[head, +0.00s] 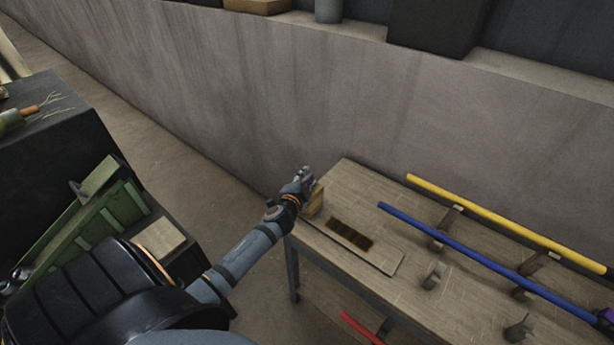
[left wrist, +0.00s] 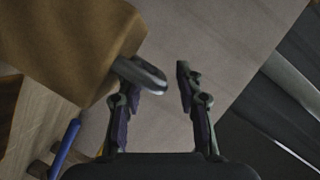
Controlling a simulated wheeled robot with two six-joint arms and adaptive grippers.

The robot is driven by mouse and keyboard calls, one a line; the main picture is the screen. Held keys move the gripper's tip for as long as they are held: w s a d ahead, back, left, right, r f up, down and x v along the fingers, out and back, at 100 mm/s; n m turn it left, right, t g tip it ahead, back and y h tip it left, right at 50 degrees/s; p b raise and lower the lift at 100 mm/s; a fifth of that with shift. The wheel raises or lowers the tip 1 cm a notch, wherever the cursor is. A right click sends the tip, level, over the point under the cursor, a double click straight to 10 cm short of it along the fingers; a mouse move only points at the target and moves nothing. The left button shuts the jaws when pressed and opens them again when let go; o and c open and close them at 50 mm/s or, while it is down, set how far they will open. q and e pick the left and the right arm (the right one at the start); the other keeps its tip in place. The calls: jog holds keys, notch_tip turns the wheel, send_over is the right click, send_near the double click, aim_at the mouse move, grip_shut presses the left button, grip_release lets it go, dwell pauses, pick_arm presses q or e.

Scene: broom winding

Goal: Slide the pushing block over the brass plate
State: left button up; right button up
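The pushing block (head: 315,203) is a tan wooden block at the left end of a flat board on the table. The dark brown brass plate (head: 350,235) lies on that board to the block's right, apart from it. My left gripper (head: 305,176) is at the block's upper left side. My right gripper is not in view.
The wooden table (head: 440,275) carries a blue rod (head: 480,255) and a yellow rod (head: 500,221) on holders, right of the board. A red rod (head: 360,329) is at the front. A grey wall (head: 400,110) stands behind. A dark bench with a green rack (head: 95,225) is at left.

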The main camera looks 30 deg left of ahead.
pick_arm(q)
jog(key=shift+w, duration=0.15)
grip_shut()
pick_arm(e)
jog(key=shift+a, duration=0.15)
pick_arm(q)
jog(key=shift+f, duration=0.1)
